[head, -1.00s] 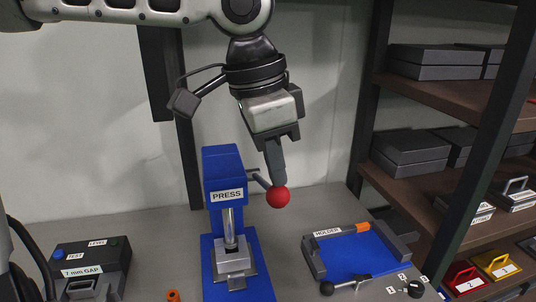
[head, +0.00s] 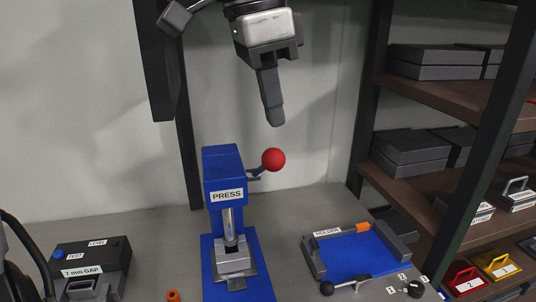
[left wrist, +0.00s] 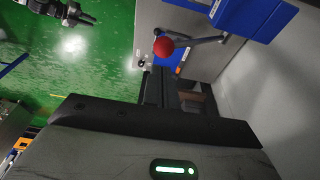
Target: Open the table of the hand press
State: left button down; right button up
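The blue hand press (head: 224,175) stands upright on the bench, labelled PRESS. Its metal rod (head: 230,222) reaches down to the grey block (head: 235,262) at its base; I cannot tell if there is a gap between them. The lever, with its red ball knob (head: 273,160), sticks out to the right and slopes up. The knob also shows in the left wrist view (left wrist: 163,47). My left gripper (head: 275,118) hangs above the knob, fingers pointing down, apart from it and empty. Its fingers look closed together.
A blue holder tray (head: 350,256) with an orange piece lies to the right of the press. A dark gap-test box (head: 95,268) stands at the left, with a small orange part (head: 173,295) nearer the press. Shelves (head: 430,182) with dark boxes stand at the right.

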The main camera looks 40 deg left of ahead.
aim_at(233, 268)
jog(key=k, duration=1.55)
